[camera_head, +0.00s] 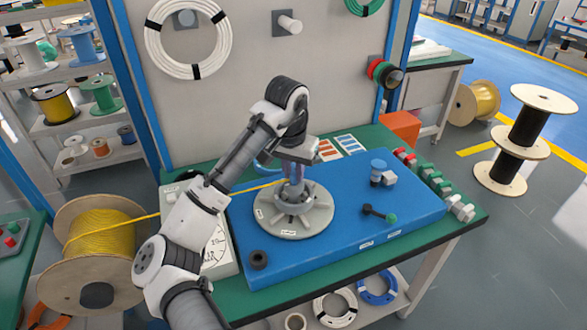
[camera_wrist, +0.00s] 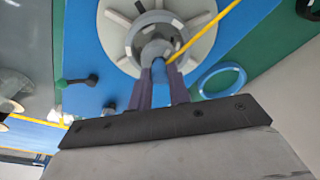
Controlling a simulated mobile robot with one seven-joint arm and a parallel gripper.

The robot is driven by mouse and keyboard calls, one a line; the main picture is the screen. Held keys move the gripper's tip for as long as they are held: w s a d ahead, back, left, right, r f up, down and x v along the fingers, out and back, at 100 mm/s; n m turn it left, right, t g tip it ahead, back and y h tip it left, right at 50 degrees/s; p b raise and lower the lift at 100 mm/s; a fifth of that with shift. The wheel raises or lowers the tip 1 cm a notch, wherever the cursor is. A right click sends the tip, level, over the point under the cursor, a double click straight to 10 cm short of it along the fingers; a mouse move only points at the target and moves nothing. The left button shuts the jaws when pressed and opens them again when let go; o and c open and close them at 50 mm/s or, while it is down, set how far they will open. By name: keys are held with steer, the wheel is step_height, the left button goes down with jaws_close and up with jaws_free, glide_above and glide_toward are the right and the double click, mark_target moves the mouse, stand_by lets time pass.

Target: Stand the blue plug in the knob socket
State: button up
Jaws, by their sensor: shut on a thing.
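My gripper (camera_head: 294,178) points down over the centre of a round grey spoked disc (camera_head: 318,220) on the blue board. In the wrist view its two purple fingers (camera_wrist: 160,88) are shut on the blue plug (camera_wrist: 161,76). The plug's lower end is at the disc's grey central hub (camera_wrist: 153,47); I cannot tell how far it is inside. The plug looks roughly upright. No part is clearly marked as the knob socket; the hub lies directly under the plug. A yellow cable (camera_wrist: 205,27) runs to the hub.
A black ring (camera_head: 258,260) sits at the board's front left. The yellow cable crosses left to a large spool (camera_head: 100,235).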

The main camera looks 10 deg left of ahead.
steer(key=shift+f, duration=0.15)
steer(key=o, duration=0.8)
step_height(320, 180, up, 8)
steer(key=p, duration=0.8)
steer(key=shift+p, duration=0.4)
